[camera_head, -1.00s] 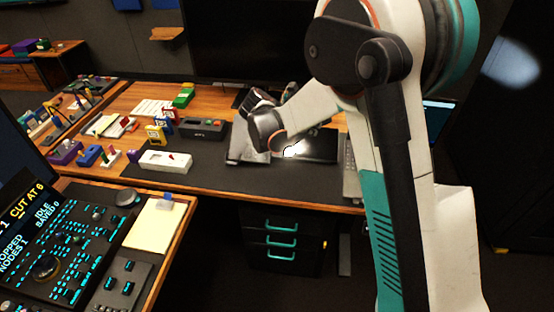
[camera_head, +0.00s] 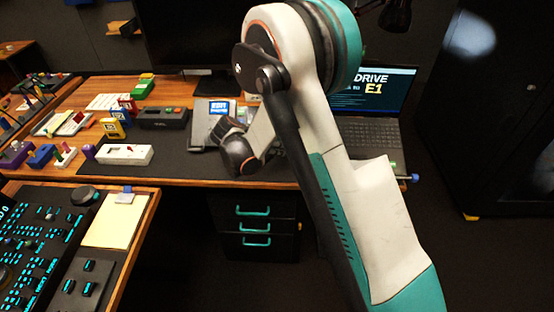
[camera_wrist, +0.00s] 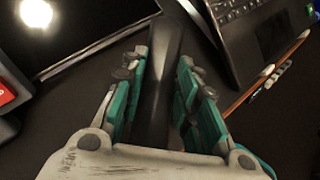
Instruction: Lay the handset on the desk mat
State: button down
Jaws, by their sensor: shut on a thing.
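In the wrist view my gripper (camera_wrist: 163,58) has its teal fingers closed on both sides of a long dark bar, the handset (camera_wrist: 158,105). The handset points away from the palm, over the dark desk mat (camera_wrist: 80,105). I cannot tell whether it touches the mat. In the head view the desk mat (camera_head: 185,168) lies along the desk's front. My arm hides the fingers and the handset there. A grey desk phone base with a blue screen (camera_head: 218,122) stands behind my wrist.
An open laptop (camera_head: 365,110) stands to the right; its keyboard (camera_wrist: 240,15) shows close by in the wrist view. A glossy dark panel (camera_wrist: 80,25) lies at upper left there. A dark box (camera_head: 163,118) and a white switch block (camera_head: 125,154) sit left on the desk.

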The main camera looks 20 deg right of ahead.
jog(key=shift+f+b, duration=0.85)
jog(key=shift+f, duration=1.5)
jog(key=shift+r, duration=0.1)
jog(key=c, duration=1.2)
grip_release()
jog(key=shift+c, duration=0.2)
jog(key=shift+a+r, duration=0.1)
jog(key=p+v, duration=0.4)
jog(key=v, duration=0.7)
jog(key=shift+s+a+r, duration=0.2)
jog(key=shift+r, duration=0.05)
